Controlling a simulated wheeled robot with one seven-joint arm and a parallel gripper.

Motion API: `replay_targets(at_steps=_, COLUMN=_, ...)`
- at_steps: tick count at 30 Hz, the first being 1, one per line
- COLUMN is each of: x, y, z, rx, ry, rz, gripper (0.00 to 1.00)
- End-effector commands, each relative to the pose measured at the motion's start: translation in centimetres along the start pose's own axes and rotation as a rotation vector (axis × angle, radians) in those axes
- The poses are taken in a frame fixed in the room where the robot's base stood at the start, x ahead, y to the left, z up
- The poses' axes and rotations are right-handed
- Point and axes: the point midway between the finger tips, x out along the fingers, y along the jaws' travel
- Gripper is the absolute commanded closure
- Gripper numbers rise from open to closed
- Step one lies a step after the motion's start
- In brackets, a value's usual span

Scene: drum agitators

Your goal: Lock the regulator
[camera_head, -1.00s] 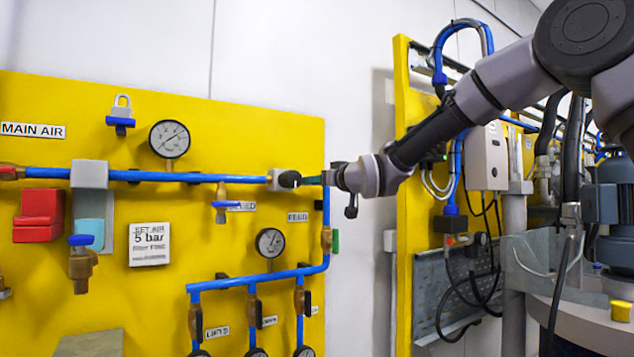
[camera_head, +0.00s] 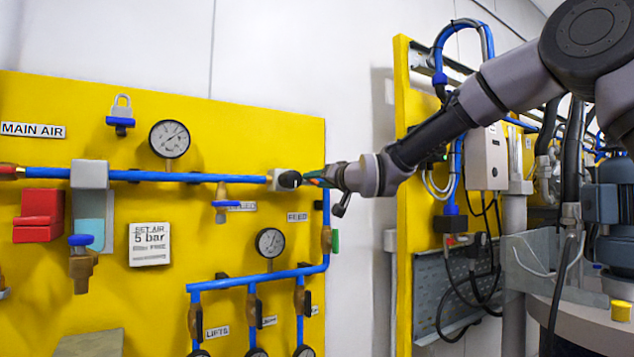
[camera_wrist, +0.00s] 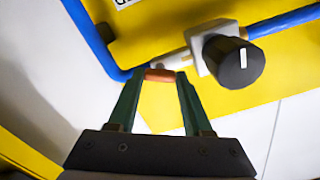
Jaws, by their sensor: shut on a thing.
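The regulator has a pale square body (camera_head: 275,180) and a black round knob (camera_head: 290,180) on the blue main air pipe. In the wrist view, the knob (camera_wrist: 233,62) has a white mark and sits right of the fingertips, apart from them. My gripper (camera_wrist: 160,75) has green fingers closing on a small orange piece (camera_wrist: 159,74) that spans their tips. It lies left of the regulator body (camera_wrist: 205,45), by a small pale part; I cannot tell whether they touch. In the head view, my gripper (camera_head: 312,181) is just right of the knob.
A gauge (camera_head: 169,139) sits above the main pipe and a smaller gauge (camera_head: 270,242) below it. A padlock on a blue holder (camera_head: 121,117) is at upper left. Blue pipe (camera_head: 326,235) drops below my gripper.

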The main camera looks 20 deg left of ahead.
Motion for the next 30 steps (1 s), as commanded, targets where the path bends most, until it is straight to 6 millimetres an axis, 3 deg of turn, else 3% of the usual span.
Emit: replay_targets(at_steps=30, x=-0.01, y=0.14, z=0.07, rx=0.926, ry=-0.001, rz=0.003, gripper=1.00)
